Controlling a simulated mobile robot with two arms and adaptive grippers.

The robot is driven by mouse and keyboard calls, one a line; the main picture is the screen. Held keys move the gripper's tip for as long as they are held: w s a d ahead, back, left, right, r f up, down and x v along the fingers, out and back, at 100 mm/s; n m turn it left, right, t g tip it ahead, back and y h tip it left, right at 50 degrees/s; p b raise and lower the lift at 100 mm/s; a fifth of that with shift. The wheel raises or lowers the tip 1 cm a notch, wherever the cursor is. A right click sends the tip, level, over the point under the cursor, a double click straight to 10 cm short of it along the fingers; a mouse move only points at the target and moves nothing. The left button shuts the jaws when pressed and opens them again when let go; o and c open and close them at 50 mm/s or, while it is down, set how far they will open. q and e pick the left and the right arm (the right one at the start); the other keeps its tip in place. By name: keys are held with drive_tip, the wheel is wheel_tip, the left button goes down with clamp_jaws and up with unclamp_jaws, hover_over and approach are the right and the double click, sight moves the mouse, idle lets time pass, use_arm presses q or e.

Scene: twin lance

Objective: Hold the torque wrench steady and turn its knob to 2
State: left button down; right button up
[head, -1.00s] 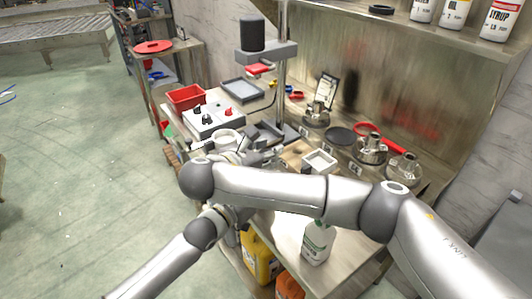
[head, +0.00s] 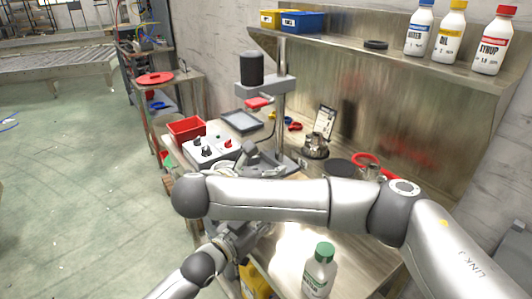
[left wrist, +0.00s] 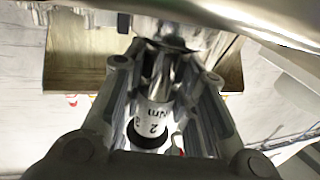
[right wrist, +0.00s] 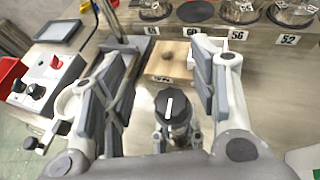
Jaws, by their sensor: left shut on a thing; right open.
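The torque wrench (left wrist: 155,112) is clamped between the fingers of my left gripper (left wrist: 165,75); its white sleeve shows a "2" and "Nm" above a dark ring. In the right wrist view its black knob (right wrist: 172,106) faces the camera, with a white line running nearly straight up. My right gripper (right wrist: 165,75) is open, with one finger on each side of the knob and a gap visible on both sides. In the head view my right arm largely hides the wrench and knob, and my left gripper (head: 238,238) sits low behind it.
A grey control box (head: 212,148) and red bin (head: 187,130) stand left of the press stand (head: 280,110). A green-capped bottle (head: 320,272) stands at the bench front. Metal fixtures (right wrist: 240,10) line the back, near a wooden block (right wrist: 172,62).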

drive_tip(key=shift+d+r, duration=0.15)
drive_tip(key=shift+r, duration=1.3)
drive_tip(key=shift+d+r, duration=0.1)
drive_tip(key=shift+r, duration=1.3)
use_arm(q)
drive_tip(key=c, duration=1.1)
unclamp_jaws()
